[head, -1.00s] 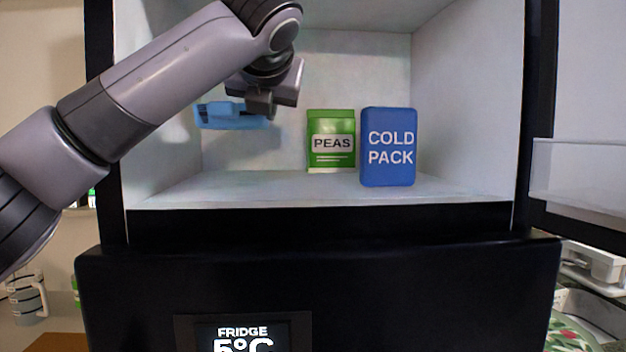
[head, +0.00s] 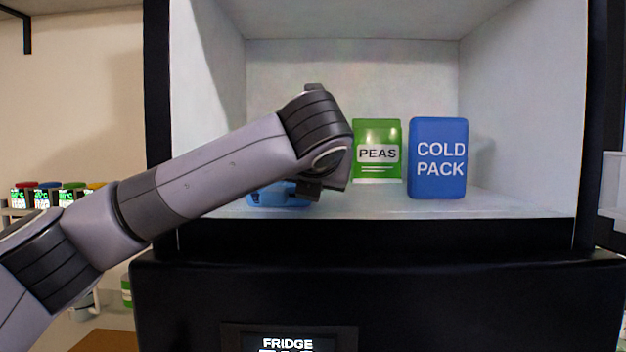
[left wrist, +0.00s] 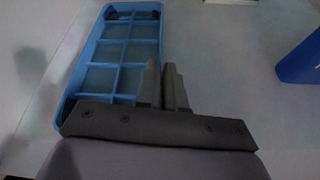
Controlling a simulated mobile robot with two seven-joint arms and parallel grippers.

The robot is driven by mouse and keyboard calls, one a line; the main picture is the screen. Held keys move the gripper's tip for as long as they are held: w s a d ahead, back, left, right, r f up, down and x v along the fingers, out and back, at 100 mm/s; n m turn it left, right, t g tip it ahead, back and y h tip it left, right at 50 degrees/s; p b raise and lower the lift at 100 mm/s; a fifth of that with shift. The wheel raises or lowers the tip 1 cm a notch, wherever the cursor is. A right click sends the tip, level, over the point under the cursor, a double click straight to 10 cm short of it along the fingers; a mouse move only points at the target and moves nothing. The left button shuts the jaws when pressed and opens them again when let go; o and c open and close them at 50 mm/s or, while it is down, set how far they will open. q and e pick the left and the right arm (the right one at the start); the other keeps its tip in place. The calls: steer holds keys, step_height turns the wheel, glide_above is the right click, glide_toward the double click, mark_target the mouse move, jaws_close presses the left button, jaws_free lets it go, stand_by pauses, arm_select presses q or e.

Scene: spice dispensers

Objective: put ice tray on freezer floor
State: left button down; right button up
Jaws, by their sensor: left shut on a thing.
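The blue ice tray (head: 275,196) is low in the left part of the freezer, at or just above the white freezer floor (head: 390,204); I cannot tell whether it touches. In the left wrist view the tray (left wrist: 122,50) shows its open compartments, which look empty. My left gripper (left wrist: 163,88) is shut on the tray's right edge. In the head view my arm hides much of this gripper (head: 315,190) and part of the tray. My right gripper is not in view.
A green peas bag (head: 377,170) and a blue cold pack (head: 438,178) stand upright to the right of my gripper. The freezer's left wall (head: 207,120) is on the other side. Free floor lies in front of the peas.

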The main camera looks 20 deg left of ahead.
arm_select(q)
steer(key=shift+r, duration=0.1)
steer(key=c, duration=1.7)
jaws_free()
steer(key=o, duration=0.4)
steer(key=shift+o, duration=0.2)
steer(key=b+v, duration=0.2)
steer(key=v, duration=1)
steer(key=shift+d, duration=0.1)
